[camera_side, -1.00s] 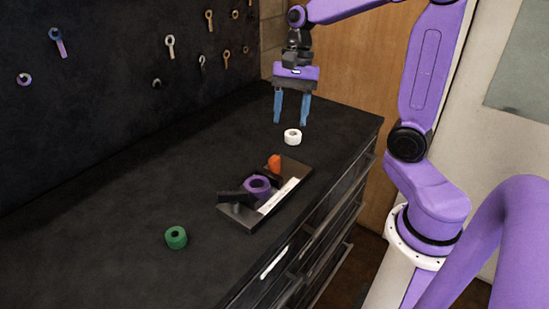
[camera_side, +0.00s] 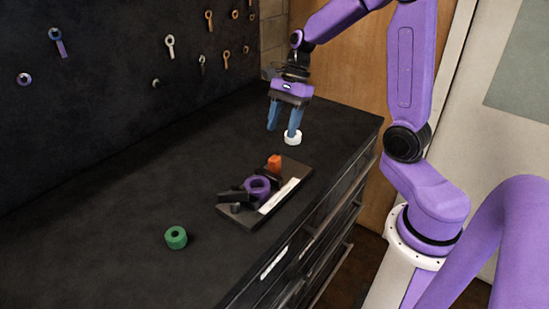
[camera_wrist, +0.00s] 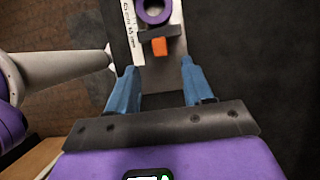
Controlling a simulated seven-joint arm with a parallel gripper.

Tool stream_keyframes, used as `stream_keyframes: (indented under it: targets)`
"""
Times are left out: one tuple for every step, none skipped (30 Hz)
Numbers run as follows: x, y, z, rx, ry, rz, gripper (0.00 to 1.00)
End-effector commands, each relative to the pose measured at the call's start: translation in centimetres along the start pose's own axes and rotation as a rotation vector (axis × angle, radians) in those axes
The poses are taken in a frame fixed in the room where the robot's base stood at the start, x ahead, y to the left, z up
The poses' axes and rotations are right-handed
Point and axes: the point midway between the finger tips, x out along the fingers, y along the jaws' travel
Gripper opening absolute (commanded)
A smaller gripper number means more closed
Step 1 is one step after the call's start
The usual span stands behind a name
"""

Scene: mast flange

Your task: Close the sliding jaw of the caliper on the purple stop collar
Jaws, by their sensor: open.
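The caliper (camera_side: 240,216) is a dark flat plate with a white printed scale, lying on the bench; its scale side also shows in the wrist view (camera_wrist: 180,72). The purple stop collar (camera_side: 257,185) sits on it, seen partly at the top of the wrist view (camera_wrist: 153,12). A dark bar with an orange block (camera_side: 275,163), seemingly the sliding jaw, stands close to the collar on its far side; I cannot tell if they touch. My gripper (camera_side: 284,132) is open and empty, above the bench beyond the orange block. In the wrist view the block (camera_wrist: 159,47) lies ahead, between the finger lines.
A white ring (camera_side: 293,138) lies on the bench by my fingers in the side view. A green ring (camera_side: 176,238) stands nearer the front left. A dark pegboard (camera_side: 110,110) with hanging tools backs the bench.

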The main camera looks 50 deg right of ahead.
Motion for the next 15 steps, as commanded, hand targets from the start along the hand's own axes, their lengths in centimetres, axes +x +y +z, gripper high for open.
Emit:
stream_keyframes:
  targets:
    - [1.0,0.2,0.0,0.001,0.0,0.006,0.51]
    - [1.6,0.1,0.0,0.002,-0.001,0.006,0.51]
    - [2.4,0.1,0.0,0.001,-0.001,0.007,0.51]
    - [2.9,0.1,0.0,0.001,-0.001,0.007,0.51]
    - [3.5,0.1,0.0,0.001,-0.001,0.007,0.51]
    - [4.2,0.2,0.0,0.001,0.001,0.006,0.51]
    - [4.8,0.1,0.0,0.002,-0.001,0.007,0.51]
    - [5.3,0.1,0.0,0.001,-0.001,0.006,0.51]
    - [6.0,0.1,0.0,0.001,-0.001,0.006,0.51]
    - [6.4,0.1,0.0,0.001,0.0,0.006,0.51]
    - [6.9,0.1,-0.1,0.002,0.002,0.005,0.51]
    - [7.4,0.1,0.0,0.001,-0.001,0.005,0.51]
    - [7.8,0.1,0.0,0.0,0.0,0.003,0.51]
    - [8.1,0.1,0.0,0.001,-0.001,0.004,0.51]
    - [8.5,0.1,0.0,0.001,-0.001,0.003,0.51]
